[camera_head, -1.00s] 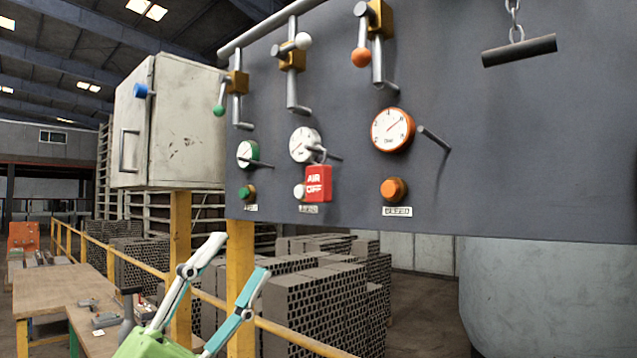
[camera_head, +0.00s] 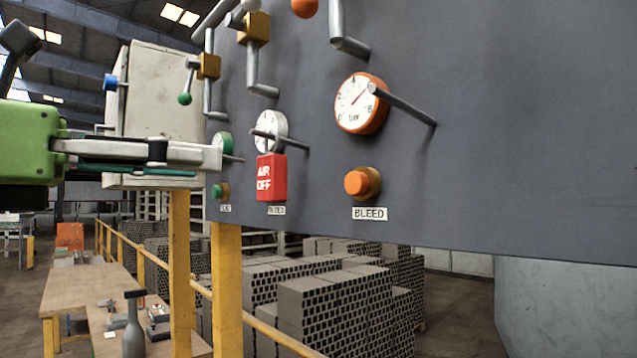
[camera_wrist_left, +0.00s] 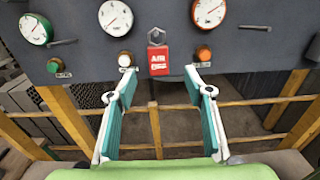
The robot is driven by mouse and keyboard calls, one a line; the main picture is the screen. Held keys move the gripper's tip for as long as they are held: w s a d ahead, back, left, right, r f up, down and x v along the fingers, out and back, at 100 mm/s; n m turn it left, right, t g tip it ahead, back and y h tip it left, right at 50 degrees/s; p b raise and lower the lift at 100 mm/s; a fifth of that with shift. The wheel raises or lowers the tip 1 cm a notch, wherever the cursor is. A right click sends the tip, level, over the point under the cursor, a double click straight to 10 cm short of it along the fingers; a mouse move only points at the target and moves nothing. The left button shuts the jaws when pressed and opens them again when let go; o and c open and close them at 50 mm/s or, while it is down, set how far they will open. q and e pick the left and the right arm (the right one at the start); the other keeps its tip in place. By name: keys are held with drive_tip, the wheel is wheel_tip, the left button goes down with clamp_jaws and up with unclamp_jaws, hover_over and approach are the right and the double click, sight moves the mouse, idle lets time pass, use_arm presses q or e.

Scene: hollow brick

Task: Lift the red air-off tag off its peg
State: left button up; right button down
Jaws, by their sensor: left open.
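The red air-off tag (camera_head: 271,177) hangs by a loop from a peg (camera_head: 280,140) on the grey panel, below the middle white gauge. In the left wrist view the tag (camera_wrist_left: 160,60) shows beyond the fingertips, roughly centred between them, with its grey loop (camera_wrist_left: 156,37) above. My left gripper (camera_head: 214,157) comes in from the left, seen side-on, its tips left of the tag and apart from it in the picture. In the left wrist view the gripper (camera_wrist_left: 156,82) is open with nothing between its fingers. My right gripper is not in view.
The panel carries an orange-rimmed gauge (camera_head: 361,103), an orange button (camera_head: 362,183), a green button (camera_head: 220,190) and valve levers above. Another peg (camera_head: 405,105) sticks out right of the tag. A pale cabinet (camera_head: 150,90) stands behind the gripper. Free air lies below the panel edge.

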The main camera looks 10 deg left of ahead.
sight(263, 164)
use_arm(q)
drive_tip(key=p+x, duration=0.1)
drive_tip(key=x, duration=0.2)
drive_tip(key=p+x, duration=0.1)
drive_tip(key=x, duration=0.2)
drive_tip(key=shift+w+r, duration=0.2)
drive_tip(key=shift+w, duration=0.1)
drive_tip(key=shift+w+d+r+p, duration=0.15)
drive_tip(key=shift+w+d+p, duration=0.3)
drive_tip(key=shift+p, duration=0.35)
drive_tip(key=p+x, duration=0.1)
drive_tip(key=x, duration=0.2)
drive_tip(key=shift+w+p, duration=0.25)
drive_tip(key=shift+p, duration=0.05)
drive_tip(key=shift+w+d, duration=0.2)
drive_tip(key=shift+s+a, duration=0.15)
drive_tip(key=c, duration=1)
drive_tip(key=shift+c, duration=0.6)
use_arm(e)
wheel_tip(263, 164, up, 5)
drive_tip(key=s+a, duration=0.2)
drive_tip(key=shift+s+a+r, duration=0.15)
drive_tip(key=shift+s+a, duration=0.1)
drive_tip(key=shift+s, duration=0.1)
